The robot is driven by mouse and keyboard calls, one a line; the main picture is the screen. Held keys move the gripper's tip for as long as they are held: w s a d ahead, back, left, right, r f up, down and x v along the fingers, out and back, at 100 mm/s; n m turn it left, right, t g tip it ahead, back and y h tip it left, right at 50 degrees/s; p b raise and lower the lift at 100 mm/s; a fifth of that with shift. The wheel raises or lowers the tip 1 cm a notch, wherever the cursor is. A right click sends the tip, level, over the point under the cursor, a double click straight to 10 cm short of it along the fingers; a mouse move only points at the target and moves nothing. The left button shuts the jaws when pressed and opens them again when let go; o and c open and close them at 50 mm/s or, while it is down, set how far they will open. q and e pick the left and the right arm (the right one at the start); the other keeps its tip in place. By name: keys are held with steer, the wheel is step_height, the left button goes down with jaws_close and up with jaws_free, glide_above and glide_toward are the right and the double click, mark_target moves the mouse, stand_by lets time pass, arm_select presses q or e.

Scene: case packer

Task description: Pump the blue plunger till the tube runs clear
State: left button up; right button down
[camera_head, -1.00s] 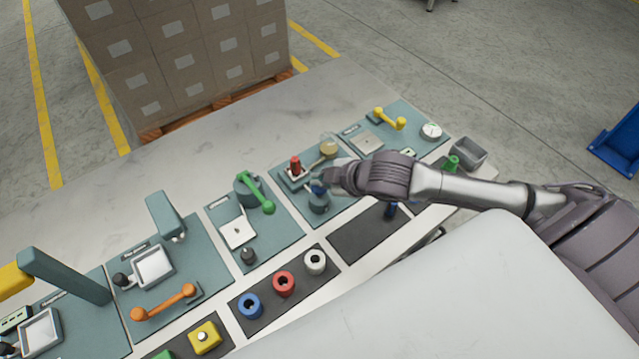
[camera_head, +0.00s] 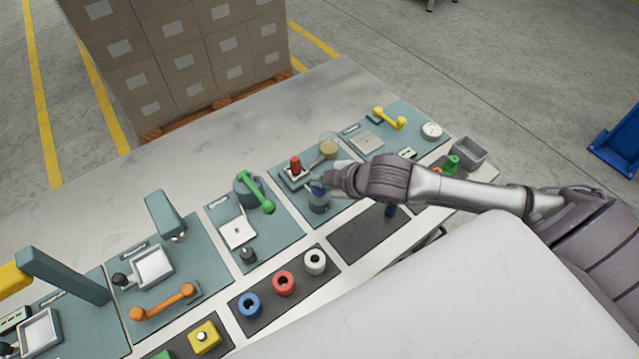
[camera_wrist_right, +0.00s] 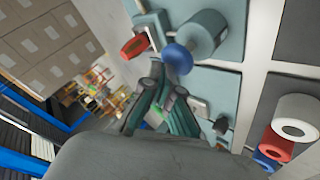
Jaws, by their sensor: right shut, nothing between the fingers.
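The blue plunger knob (camera_head: 317,187) tops a grey-teal cylinder (camera_head: 319,204) on a teal station plate. In the right wrist view the round blue knob (camera_wrist_right: 178,58) shows clearly beside the cylinder (camera_wrist_right: 207,33). My right gripper (camera_head: 331,183) is shut and empty, right at the knob. In the wrist view its fingertips (camera_wrist_right: 165,82) lie close to the knob; I cannot tell whether they touch it. A clear cup with tan contents (camera_head: 328,147) stands behind on the same station. I cannot make out the tube or its contents. My left gripper is out of view.
A red knob (camera_head: 295,164) is close behind the plunger. A green lever (camera_head: 257,192) stands to the left. Blue, red and white rings (camera_head: 315,262) lie in front. A yellow handle (camera_head: 390,118) and grey bin (camera_head: 469,151) are to the right. The far tabletop is clear.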

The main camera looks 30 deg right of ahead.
steer(key=shift+s+f, duration=0.1)
steer(key=shift+f, duration=0.75)
stand_by(0.6)
steer(key=shift+r, duration=0.1)
steer(key=shift+r+p, duration=1.65)
steer(key=shift+p, duration=0.3)
step_height(320, 180, up, 5)
steer(key=p, duration=0.5)
steer(key=shift+p, duration=0.3)
